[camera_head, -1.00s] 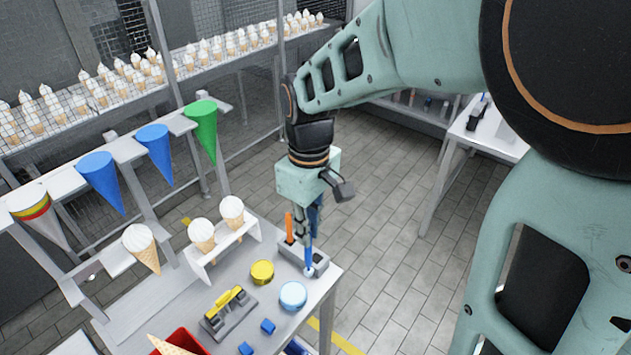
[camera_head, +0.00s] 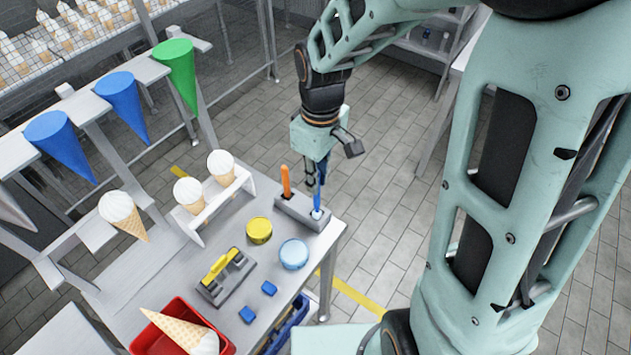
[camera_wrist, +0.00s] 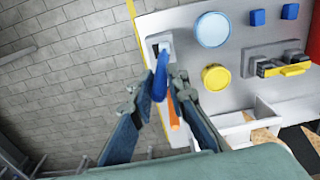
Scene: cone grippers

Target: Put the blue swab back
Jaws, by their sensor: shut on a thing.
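The blue swab (camera_head: 317,199) stands nearly upright, its white lower end at the right end of the grey holder (camera_head: 291,208). I cannot tell whether that end is seated in the hole or just above it. My gripper (camera_head: 320,172) is above the holder, shut on the upper part of the blue swab. In the wrist view the blue swab (camera_wrist: 160,79) shows between the two fingers of my gripper (camera_wrist: 157,97). The orange swab (camera_head: 286,181) stands in the holder's left end, close beside my gripper, and it also shows in the wrist view (camera_wrist: 173,118).
A yellow tin (camera_head: 259,229) and a light blue tin (camera_head: 294,254) are near the holder. A white rack (camera_head: 203,213) carries ice-cream cones. Two blue blocks, a grey tool with a yellow handle (camera_head: 220,265) and a red bin (camera_head: 151,340) are further forward. Floor lies open right of the table.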

